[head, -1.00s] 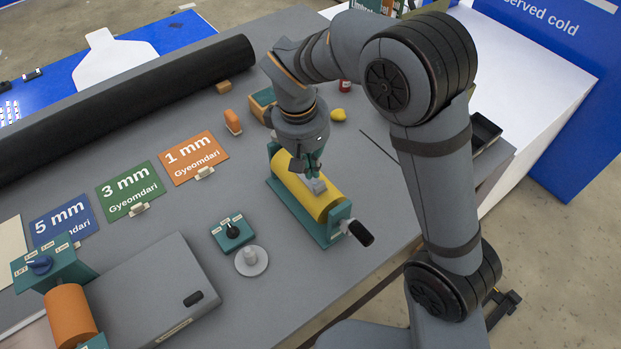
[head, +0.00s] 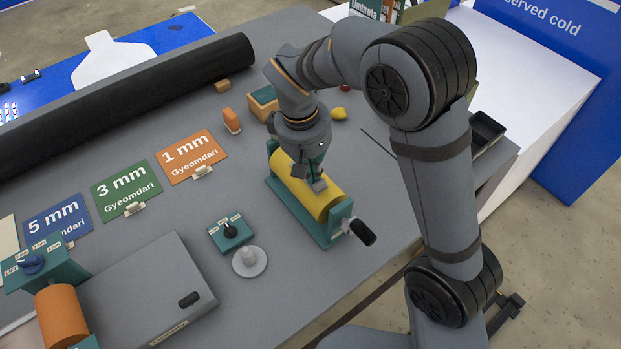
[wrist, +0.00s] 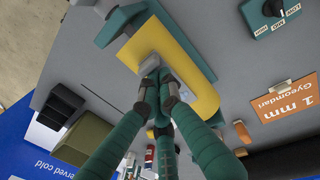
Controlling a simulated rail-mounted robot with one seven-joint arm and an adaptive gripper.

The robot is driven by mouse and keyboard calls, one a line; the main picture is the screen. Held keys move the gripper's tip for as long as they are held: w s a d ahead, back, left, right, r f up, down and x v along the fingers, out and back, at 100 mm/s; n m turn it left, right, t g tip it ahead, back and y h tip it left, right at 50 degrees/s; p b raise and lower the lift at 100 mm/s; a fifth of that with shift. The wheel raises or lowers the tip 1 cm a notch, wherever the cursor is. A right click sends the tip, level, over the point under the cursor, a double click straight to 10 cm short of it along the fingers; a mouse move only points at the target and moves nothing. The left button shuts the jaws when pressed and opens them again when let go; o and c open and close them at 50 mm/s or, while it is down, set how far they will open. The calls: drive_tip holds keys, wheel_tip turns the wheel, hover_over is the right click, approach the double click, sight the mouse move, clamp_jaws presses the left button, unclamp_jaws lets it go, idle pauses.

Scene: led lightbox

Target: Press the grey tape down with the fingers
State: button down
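The grey tape (wrist: 150,64) is a small pale patch on the yellow roll (wrist: 190,78) in the wrist view. In the head view the yellow roll (head: 325,202) lies in a green cradle with a crank. My gripper (head: 312,180) is over the roll's upper middle, pointing down. In the wrist view the green fingers of my gripper (wrist: 160,80) come together at their tips, right at the edge of the tape. They hold nothing that I can see. Whether the tips touch the tape is unclear, and they hide part of it.
A black crank handle (head: 362,232) sticks out at the roll's near end. A small green switch box (head: 230,232) and a grey disc with a knob (head: 249,262) stand left of it. A long black roll (head: 120,98) lies behind.

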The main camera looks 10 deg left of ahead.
drive_tip(key=shift+d+f+b, duration=0.1)
drive_tip(key=shift+f+b, duration=0.2)
drive_tip(key=shift+f, duration=0.2)
drive_tip(key=shift+f, duration=0.1)
idle(0.8)
wheel_tip(320, 180, up, 3)
drive_tip(key=shift+s+r+p, duration=0.1)
drive_tip(key=shift+r+p, duration=0.05)
drive_tip(key=shift+p, duration=1.1)
drive_tip(key=w+a+r+p, duration=0.1)
drive_tip(key=a+p, duration=0.1)
drive_tip(key=w+a+r+p, duration=0.1)
drive_tip(key=r+p, duration=0.1)
drive_tip(key=p, duration=0.1)
drive_tip(key=shift+w+a, duration=0.3)
drive_tip(key=shift+a, duration=0.1)
drive_tip(key=shift+w+a, duration=0.25)
drive_tip(key=shift+a, duration=0.05)
